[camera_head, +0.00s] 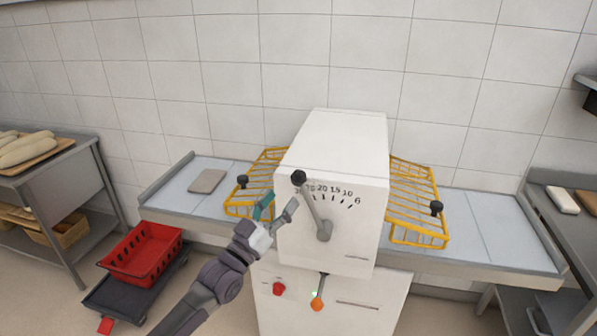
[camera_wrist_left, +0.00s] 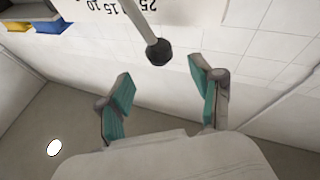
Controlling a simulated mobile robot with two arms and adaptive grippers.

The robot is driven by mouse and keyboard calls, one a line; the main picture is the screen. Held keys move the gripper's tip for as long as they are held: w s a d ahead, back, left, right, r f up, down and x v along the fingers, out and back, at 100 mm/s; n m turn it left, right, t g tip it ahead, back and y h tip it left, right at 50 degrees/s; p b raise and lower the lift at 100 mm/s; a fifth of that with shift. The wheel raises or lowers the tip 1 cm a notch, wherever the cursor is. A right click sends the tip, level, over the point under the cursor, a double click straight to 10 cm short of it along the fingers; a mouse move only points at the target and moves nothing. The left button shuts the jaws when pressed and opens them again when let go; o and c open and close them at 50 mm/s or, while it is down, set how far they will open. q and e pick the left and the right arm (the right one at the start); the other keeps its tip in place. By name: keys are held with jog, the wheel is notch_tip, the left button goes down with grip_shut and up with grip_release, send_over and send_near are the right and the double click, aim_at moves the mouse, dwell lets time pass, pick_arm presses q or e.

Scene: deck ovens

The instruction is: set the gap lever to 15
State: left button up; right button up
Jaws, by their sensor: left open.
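The gap lever (camera_head: 313,207) is a grey rod on the front of the white machine (camera_head: 345,150). It leans up and left from its pivot, and its black knob (camera_head: 298,177) is by the high end of the printed scale (camera_head: 336,192), left of the 20. The scale runs through 20, 15 and 10 to 6 at the right; the knob hides part of its left end. My left gripper (camera_head: 279,206) is open, just below and left of the knob. In the left wrist view the knob (camera_wrist_left: 158,52) lies ahead of the gap between the teal fingertips, apparently untouched.
Yellow wire guards (camera_head: 418,200) flank the machine above its side tables (camera_head: 490,228). A red knob (camera_head: 279,288) and an orange knob (camera_head: 317,304) sit lower on the front. A red crate (camera_head: 142,254) stands on a low dolly at the left, beside a bread rack (camera_head: 70,185).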

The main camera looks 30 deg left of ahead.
aim_at(294, 183)
pick_arm(q)
jog(key=p+x, duration=0.2)
jog(key=x, duration=0.6)
jog(key=shift+w, duration=0.2)
grip_shut()
